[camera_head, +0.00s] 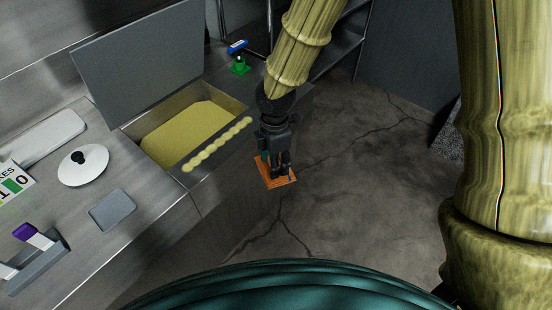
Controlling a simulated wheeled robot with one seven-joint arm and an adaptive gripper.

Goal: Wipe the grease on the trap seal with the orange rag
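The orange rag (285,183) is a small flat square at the fingertips of my gripper (276,168). My gripper points down and appears shut on the rag, out past the counter's front edge with floor behind it in the picture. The fingers hide part of the rag. The open trap (150,128) is a rectangular well in the counter with yellow grease (190,132) inside. The trap seal's grease shows as a row of pale yellow blobs (217,145) on the dark strip along the trap's right side, left of my gripper.
The raised grey lid (140,58) stands behind the trap. A blue item (238,46) and a green item (240,66) sit beyond the strip. At left are a black-knobbed white disc (83,166), a grey square (112,210) and a rack with a purple-ended tool (25,231). Open floor lies right.

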